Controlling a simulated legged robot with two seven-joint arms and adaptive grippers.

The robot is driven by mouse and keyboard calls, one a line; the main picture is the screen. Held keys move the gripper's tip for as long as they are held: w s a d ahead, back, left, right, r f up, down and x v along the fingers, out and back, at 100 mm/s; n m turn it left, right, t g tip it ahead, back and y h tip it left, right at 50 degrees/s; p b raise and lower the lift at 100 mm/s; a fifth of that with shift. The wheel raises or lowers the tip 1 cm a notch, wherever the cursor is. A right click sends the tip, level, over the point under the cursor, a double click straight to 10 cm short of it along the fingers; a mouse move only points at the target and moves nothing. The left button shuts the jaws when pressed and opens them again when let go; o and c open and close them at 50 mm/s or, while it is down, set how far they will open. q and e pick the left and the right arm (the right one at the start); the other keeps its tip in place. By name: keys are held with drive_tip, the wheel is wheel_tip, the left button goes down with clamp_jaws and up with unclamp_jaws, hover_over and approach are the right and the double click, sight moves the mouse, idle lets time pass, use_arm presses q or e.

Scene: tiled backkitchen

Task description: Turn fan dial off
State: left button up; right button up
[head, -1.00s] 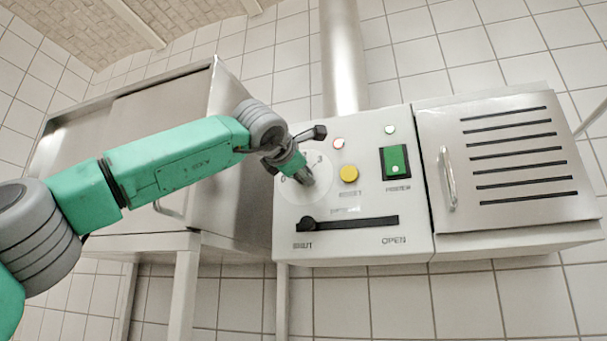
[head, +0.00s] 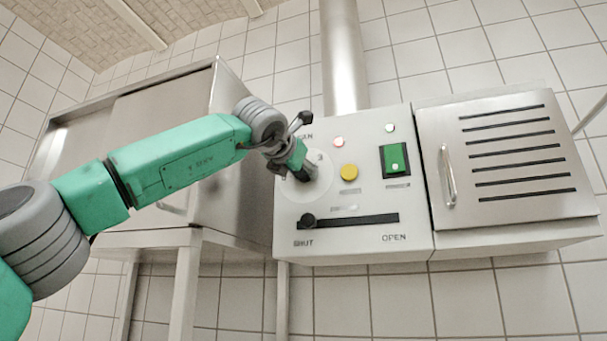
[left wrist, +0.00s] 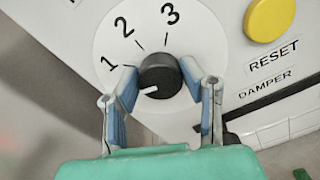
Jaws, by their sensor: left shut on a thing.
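The fan dial is a black knob (left wrist: 160,75) on a round white scale plate (left wrist: 195,40) marked 1, 2 and 3 in the left wrist view. Its white pointer line points to the lower left, below the 1. My left gripper (left wrist: 159,80) is shut on the knob, with one blue-grey finger on each side. The left finger covers part of the scale below the 1. In the head view my left gripper (head: 302,171) hides most of the knob, and the white scale plate (head: 320,184) shows around it. My right gripper is not in view.
The control box (head: 365,235) also carries a yellow reset button (head: 349,172), a green switch (head: 397,158), small lamps and a black damper slider (head: 308,220) at the SHUT end. A louvred metal door (head: 485,200) is at the right. A steel cabinet (head: 130,130) stands behind my left arm.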

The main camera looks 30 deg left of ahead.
use_arm(q)
drive_tip(key=shift+w+f+n+b, duration=0.15)
drive_tip(key=shift+f+n+b, duration=0.2)
drive_tip(key=shift+n, duration=0.85)
drive_tip(key=o, duration=1.1)
drive_tip(key=shift+o, duration=0.2)
drive_tip(key=shift+w+a+r, duration=0.1)
